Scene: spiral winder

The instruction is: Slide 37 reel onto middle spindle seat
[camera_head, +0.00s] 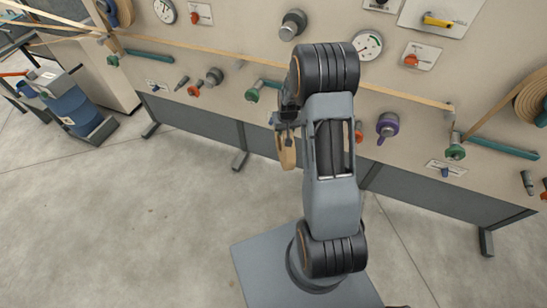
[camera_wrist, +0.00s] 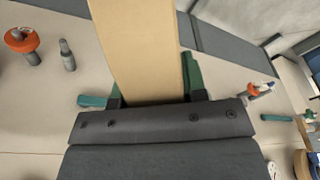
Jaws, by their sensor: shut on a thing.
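My gripper (camera_head: 287,122) is shut on a tan reel (camera_head: 287,152), held in front of the panel beside my arm. In the wrist view the reel (camera_wrist: 138,45) shows as a broad tan band between the green fingers of my gripper (camera_wrist: 155,98). No number on it is readable. On the panel, to the left of my arm, a grey peg with a green collar (camera_head: 254,93) juts out near the middle; I cannot tell for sure that it is the middle spindle seat. The reel is apart from this peg. My arm hides part of the panel.
A tan strip (camera_head: 405,97) runs across the panel (camera_head: 230,35). A wound tan roll (camera_head: 531,97) sits at the right. A purple-ringed knob (camera_head: 387,126) and an orange-ringed knob (camera_wrist: 22,40) jut out. A blue drum (camera_head: 74,111) stands at left. The floor in front is clear.

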